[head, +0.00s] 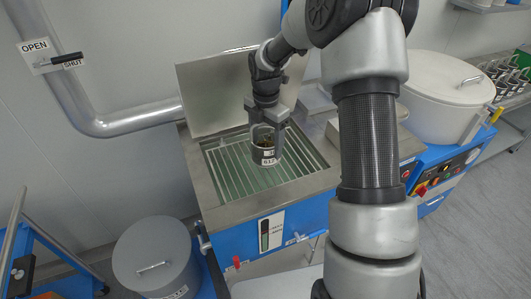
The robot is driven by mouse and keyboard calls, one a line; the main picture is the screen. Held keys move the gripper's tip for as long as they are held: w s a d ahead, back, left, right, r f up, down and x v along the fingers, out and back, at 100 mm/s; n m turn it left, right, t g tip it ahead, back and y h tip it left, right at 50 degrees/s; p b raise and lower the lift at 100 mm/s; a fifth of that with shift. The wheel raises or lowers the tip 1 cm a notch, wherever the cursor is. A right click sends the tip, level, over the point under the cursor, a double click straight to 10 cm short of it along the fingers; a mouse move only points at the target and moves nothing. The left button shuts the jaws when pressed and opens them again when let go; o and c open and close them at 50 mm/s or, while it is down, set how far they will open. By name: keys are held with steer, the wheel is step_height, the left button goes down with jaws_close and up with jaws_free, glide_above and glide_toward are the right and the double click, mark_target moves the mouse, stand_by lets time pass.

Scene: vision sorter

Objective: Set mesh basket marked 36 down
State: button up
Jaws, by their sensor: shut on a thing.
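The mesh basket (265,157) is a small round container with a pale label band and dark contents. The marking on its label is too small to read. It is upright, over the slatted rack of the open blue-and-steel tank (215,176). I cannot tell whether its base touches the slats. My gripper (267,122) points down from above and is shut on the basket's upper rim. The fingertips partly cover the rim.
The tank's raised lid (215,95) stands behind. A grey lidded drum (155,255) is at lower left. A white lidded vessel (440,95) and a rack of metal baskets (508,75) are at right. A pipe with a lever (62,63) runs along the wall.

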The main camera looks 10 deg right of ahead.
steer(key=shift+w+f, duration=0.1)
steer(key=shift+f, duration=2)
steer(key=shift+f, duration=0.15)
steer(key=o, duration=1.6)
steer(key=shift+c, duration=0.2)
